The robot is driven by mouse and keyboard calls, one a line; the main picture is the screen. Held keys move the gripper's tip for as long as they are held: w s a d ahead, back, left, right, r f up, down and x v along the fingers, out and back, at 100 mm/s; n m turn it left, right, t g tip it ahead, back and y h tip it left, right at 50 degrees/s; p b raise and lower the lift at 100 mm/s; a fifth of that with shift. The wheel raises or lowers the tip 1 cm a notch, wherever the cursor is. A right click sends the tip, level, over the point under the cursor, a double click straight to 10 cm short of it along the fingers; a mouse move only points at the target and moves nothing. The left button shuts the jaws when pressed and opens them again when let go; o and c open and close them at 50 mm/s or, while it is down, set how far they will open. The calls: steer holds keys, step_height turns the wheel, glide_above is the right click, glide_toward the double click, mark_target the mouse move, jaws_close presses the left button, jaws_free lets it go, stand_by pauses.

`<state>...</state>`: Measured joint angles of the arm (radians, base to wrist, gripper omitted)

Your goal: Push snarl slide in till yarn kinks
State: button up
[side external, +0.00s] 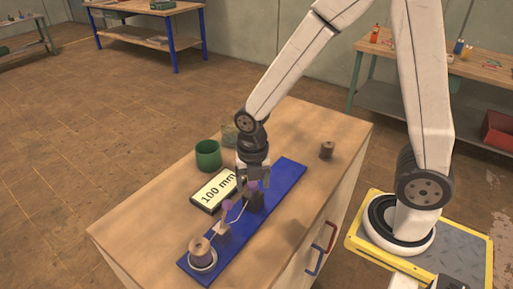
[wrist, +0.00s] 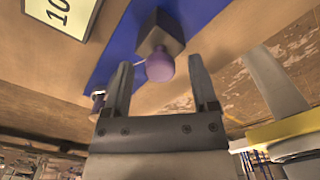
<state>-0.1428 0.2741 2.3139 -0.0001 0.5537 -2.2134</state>
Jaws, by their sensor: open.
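A long blue board (side external: 284,185) lies on a wooden cabinet top. A brown spool (side external: 200,249) stands in a pale ring at its near end. Pale yarn (side external: 238,213) runs from there past a tan block (side external: 223,231) with a purple piece (side external: 227,205) above it. Farther along is a dark block, the likely slide (side external: 256,200), with a purple knob (wrist: 159,70). My gripper (side external: 254,184) points down over this block. In the wrist view its open fingers stand either side of the knob, with gaps visible. The yarn near the fingers is mostly hidden.
A sign reading "100 mm" (side external: 216,189) lies left of the board. A green cup (side external: 208,154) and a glass jar (side external: 229,135) stand behind it. Another brown spool (side external: 327,150) stands right of the board. The cabinet top's near right is clear.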

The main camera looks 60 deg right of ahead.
jaws_close()
stand_by(1.4)
